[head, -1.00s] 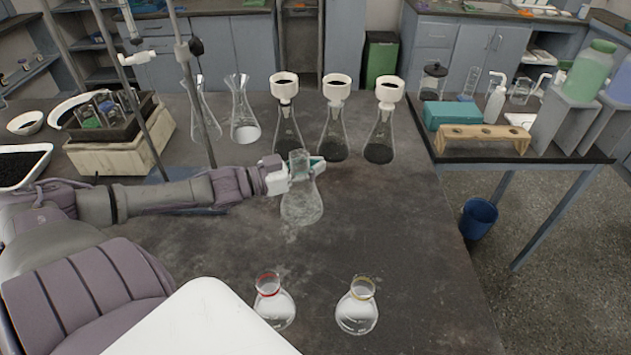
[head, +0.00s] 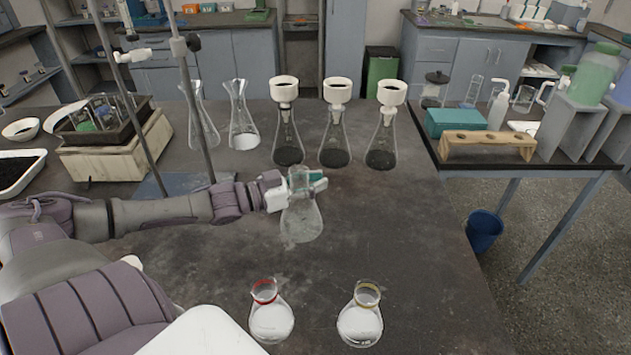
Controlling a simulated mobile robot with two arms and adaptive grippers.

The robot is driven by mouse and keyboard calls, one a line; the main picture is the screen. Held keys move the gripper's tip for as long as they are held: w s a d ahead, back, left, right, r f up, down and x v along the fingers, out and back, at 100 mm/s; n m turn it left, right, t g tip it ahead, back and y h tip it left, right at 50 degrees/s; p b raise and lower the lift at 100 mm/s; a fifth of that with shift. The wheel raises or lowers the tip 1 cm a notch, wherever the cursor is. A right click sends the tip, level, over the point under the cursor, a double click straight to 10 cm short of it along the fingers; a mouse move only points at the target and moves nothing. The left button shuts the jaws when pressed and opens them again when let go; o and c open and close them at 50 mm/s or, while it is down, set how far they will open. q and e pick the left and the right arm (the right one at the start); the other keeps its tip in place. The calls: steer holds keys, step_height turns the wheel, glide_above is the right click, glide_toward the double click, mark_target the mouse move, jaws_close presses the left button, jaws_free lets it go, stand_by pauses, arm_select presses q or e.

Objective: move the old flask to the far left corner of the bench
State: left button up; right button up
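A clear, clouded conical flask (head: 301,222), apparently the old flask, is near the middle of the dark bench (head: 400,255) in the head view. My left gripper (head: 298,187) comes in from the left with its fingers on both sides of the flask's neck, and it looks shut on it. The flask is upright. I cannot tell whether its base touches the bench. The far left part of the bench holds a boxy apparatus (head: 110,160) with a dark tray on top. My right gripper is not in view.
Three flasks with white funnels (head: 335,150) stand behind the held flask. A red-rimmed flask (head: 271,322) and a yellow-rimmed flask (head: 360,325) stand in front.

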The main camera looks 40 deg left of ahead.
arm_select(q)
steer(key=o, duration=0.4)
steer(key=shift+s, duration=0.1)
steer(key=p+v, duration=0.5)
steer(key=v, duration=0.7)
steer(key=shift+r, duration=0.1)
